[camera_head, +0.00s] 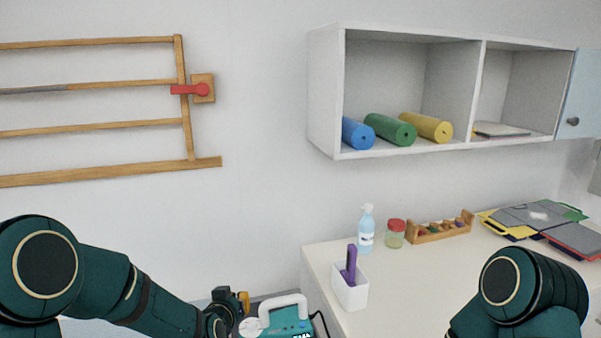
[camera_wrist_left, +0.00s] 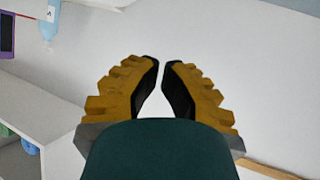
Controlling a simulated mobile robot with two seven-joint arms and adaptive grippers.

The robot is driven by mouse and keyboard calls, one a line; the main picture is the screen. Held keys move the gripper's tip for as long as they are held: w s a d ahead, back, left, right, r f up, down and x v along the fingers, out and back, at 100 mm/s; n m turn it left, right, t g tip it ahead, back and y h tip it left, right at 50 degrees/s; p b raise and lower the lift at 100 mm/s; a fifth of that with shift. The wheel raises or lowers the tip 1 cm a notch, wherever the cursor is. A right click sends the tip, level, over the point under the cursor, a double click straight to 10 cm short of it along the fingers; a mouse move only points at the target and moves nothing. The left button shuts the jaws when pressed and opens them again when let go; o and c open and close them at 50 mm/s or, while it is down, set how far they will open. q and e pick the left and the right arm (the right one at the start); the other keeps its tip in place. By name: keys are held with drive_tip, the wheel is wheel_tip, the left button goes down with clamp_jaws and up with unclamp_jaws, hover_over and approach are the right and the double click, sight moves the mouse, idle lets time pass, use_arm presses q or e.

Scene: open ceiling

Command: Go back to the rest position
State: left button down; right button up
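My left gripper (camera_head: 241,299) shows small at the lower middle of the head view, partly cut off, at the end of my dark green left arm. In the left wrist view its two yellow ribbed fingers with black pads (camera_wrist_left: 161,62) have their tips almost together, with nothing held between them. My right arm shows at the lower right of the head view, in front of the white counter; its gripper is out of the picture.
A teal case with white handle (camera_head: 287,320) is close beside my left gripper. The white counter (camera_head: 400,300) carries a white cup (camera_head: 350,292), a bottle (camera_head: 366,235), a red-lidded jar (camera_head: 396,236), a wooden rack (camera_head: 440,232) and folders (camera_head: 530,216). A cabinet (camera_head: 325,95) hangs above.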

use_arm(q)
drive_tip(key=s+d+f+g+h, duration=0.1)
drive_tip(key=s+f+g, duration=0.4)
drive_tip(key=s+f, duration=0.5)
drive_tip(key=s+d+f+n+g+h, duration=0.1)
drive_tip(key=s+d+f+g, duration=0.3)
drive_tip(key=s+f, duration=0.7)
drive_tip(key=s+g, duration=0.1)
drive_tip(key=s, duration=0.5)
drive_tip(key=shift+s+d+g+h, duration=0.25)
drive_tip(key=shift+d+g+h, duration=0.05)
drive_tip(key=shift+d+g, duration=0.1)
drive_tip(key=shift+f, duration=0.1)
